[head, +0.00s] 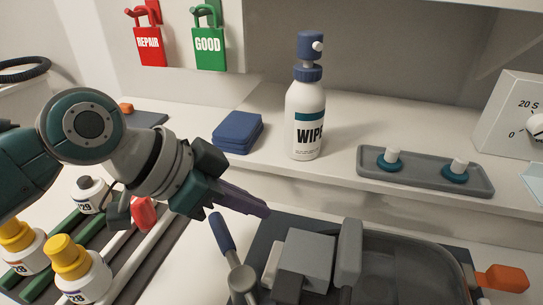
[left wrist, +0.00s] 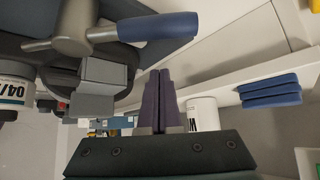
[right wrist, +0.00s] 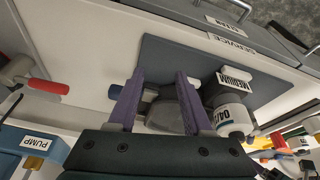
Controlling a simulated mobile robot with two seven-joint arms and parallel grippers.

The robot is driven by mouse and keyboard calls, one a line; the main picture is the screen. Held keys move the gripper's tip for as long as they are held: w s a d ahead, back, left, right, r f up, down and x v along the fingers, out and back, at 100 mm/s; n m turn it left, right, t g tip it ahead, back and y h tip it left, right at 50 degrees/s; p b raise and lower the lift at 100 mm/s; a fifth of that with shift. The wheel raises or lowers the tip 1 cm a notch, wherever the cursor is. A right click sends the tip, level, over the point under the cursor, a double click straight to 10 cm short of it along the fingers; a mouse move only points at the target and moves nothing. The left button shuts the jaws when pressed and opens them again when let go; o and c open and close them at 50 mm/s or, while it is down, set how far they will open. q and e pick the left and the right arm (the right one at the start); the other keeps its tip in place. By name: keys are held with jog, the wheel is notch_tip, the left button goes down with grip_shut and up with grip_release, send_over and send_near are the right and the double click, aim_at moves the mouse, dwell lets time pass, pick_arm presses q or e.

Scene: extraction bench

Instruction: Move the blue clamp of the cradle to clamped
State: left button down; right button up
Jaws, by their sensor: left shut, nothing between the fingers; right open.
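The blue clamp handle (head: 222,232) sticks up on a grey lever arm (head: 243,284) at the left side of the dark grey cradle (head: 415,262), leaning a little left. In the left wrist view the blue handle (left wrist: 157,27) lies across the top, apart from the fingers. My left gripper (head: 262,210) is shut and empty, its purple fingers just above and right of the handle in the head view. My right gripper (right wrist: 153,82) is open; a grey rounded part (right wrist: 172,116) shows beyond its fingers. I cannot tell whether it is between them.
A wipes bottle (head: 306,115), blue pads (head: 238,132) and a grey tray (head: 426,171) stand on the back ledge. Yellow-capped bottles (head: 78,272) stand in a rack at left. An orange handle (head: 502,278) is at lower right. A MEDIUM bottle (right wrist: 230,118) is near my right gripper.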

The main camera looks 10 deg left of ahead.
aim_at(224, 228)
pick_arm(q)
jog(key=shift+s+a+f+p, duration=0.35)
jog(key=shift+s+a, duration=0.25)
jog(key=shift+a, duration=0.1)
jog(key=shift+s+a+f+p, duration=0.25)
jog(key=shift+s+a+p, duration=0.1)
jog(key=shift+s+a, duration=0.25)
jog(key=shift+r, duration=0.1)
jog(key=shift+s+a+n+p, duration=0.1)
jog(key=shift+a+n+p, duration=0.15)
jog(key=shift+n+p, duration=0.2)
